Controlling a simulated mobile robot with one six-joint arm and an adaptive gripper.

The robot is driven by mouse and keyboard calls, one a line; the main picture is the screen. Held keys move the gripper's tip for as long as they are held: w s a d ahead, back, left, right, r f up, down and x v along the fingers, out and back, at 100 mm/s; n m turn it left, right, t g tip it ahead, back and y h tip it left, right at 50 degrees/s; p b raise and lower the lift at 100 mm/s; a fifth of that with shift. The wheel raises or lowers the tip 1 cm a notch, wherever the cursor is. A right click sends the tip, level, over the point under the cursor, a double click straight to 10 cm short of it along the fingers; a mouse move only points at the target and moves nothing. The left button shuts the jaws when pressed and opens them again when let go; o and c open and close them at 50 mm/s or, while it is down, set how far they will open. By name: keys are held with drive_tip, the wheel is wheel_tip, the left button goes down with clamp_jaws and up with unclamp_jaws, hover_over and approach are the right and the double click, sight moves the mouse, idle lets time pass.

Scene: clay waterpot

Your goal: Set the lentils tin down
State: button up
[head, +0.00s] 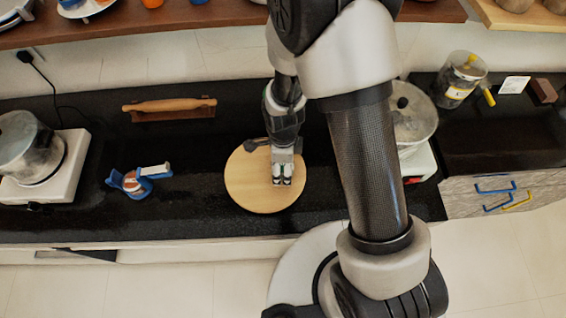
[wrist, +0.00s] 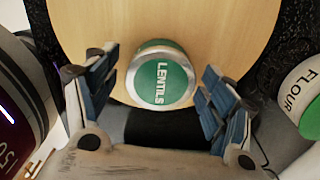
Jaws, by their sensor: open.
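The lentils tin (wrist: 161,80), with a green lid and a pale metal rim, stands on the round wooden board (head: 245,190) in the wrist view. My gripper (wrist: 159,64) is open, with one finger to each side of the tin and a narrow gap showing on both sides. In the head view my gripper (head: 282,180) is low over the right part of the board. I cannot pick out the tin there; my gripper and arm cover that spot.
A flour tin (wrist: 305,95) is close at the right in the wrist view. A dark red object (wrist: 18,95) is at the left. A blue-and-white item (head: 138,180) lies left of the board; stoves with pots flank it. Black counter is clear between.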

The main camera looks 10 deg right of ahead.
drive_tip(key=s+d+r+n+t+p, duration=0.15)
drive_tip(key=r+n, duration=0.25)
drive_tip(key=r, duration=0.9)
drive_tip(key=s+d+r+n+t+p, duration=0.1)
drive_tip(key=d+r+n+p, duration=0.2)
drive_tip(key=r, duration=1)
drive_tip(key=s+d+r+n+t, duration=0.2)
drive_tip(key=s+d+r+n, duration=0.3)
drive_tip(key=s+r+n, duration=0.5)
drive_tip(key=s+n, duration=0.1)
drive_tip(key=n, duration=0.1)
drive_tip(key=shift+d+r+n+b, duration=0.3)
drive_tip(key=shift+d+r+n, duration=0.05)
drive_tip(key=shift+n, duration=0.05)
drive_tip(key=shift+f, duration=0.1)
